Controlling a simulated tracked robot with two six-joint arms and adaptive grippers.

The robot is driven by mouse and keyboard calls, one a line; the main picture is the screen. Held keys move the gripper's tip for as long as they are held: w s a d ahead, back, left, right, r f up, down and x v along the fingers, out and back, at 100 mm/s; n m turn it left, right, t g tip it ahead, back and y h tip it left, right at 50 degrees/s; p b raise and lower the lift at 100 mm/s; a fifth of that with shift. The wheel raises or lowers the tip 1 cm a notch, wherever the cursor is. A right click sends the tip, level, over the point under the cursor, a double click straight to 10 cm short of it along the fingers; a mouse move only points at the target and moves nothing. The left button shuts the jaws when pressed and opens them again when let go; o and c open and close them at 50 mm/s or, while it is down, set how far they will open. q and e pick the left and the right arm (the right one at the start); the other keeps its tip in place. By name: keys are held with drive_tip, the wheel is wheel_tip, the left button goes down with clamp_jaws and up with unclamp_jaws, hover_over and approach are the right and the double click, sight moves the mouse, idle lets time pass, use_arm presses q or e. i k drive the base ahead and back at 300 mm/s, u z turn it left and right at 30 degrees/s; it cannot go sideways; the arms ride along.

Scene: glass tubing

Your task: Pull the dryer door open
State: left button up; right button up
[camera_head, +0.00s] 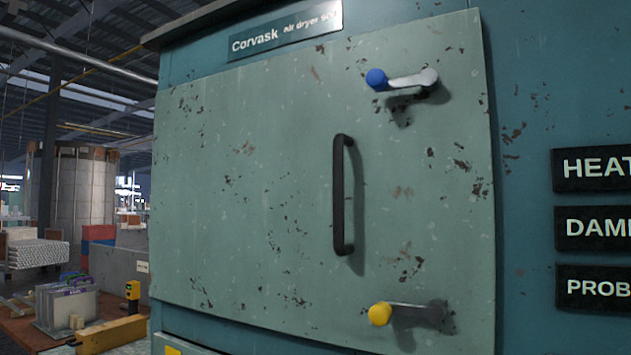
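The dryer door (260,190) is a worn grey-green panel with chipped paint, and it fills the middle of the head view. It sits flush with the teal cabinet and looks shut. A black vertical bar handle (339,195) is fixed on its right half. Near its right edge, an upper latch lever (405,81) has a blue knob, and a lower latch lever (405,307) has a yellow knob. Both levers lie roughly level and point left. Neither of my grippers shows in this view.
Black labels (595,228) are on the teal cabinet face at the right. A name plate (285,31) is above the door. At the lower left, a wooden bench (45,335) holds boxes and a yellow device (133,300). The space in front of the door looks clear.

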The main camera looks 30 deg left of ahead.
sight(290, 195)
drive_tip(key=k, duration=0.5)
drive_tip(key=u, duration=0.65)
drive_tip(key=i, duration=0.35)
drive_tip(key=z, duration=0.15)
